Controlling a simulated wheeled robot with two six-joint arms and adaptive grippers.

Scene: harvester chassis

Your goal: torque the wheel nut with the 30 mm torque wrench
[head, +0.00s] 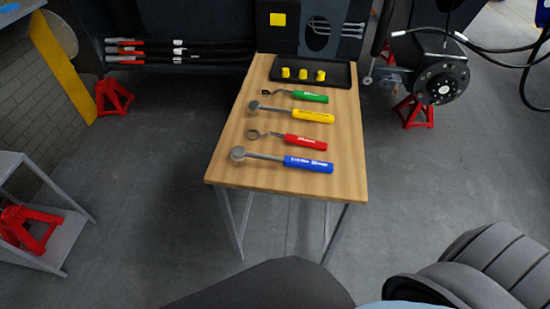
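Several wrenches lie in a row on the wooden workbench (222,165). From far to near they are a green-handled wrench (309,96), a yellow-handled wrench (312,115), a red-handled wrench (305,142) and a blue-handled wrench (308,164). Their heads point left. The handle labels are too small to read, so I cannot tell which is the 30 mm one. A dark wheel hub (442,86) with a ring of studs or nuts is at the upper right; the single nut cannot be made out. Neither of my grippers is in view.
A black tray (338,82) with yellow caps (303,74) sits at the bench's far end. Red jack stands (413,112) stand under the hub and at the left (113,95). Black hoses (505,48) hang near the hub. A grey shelf (62,235) stands at the left.

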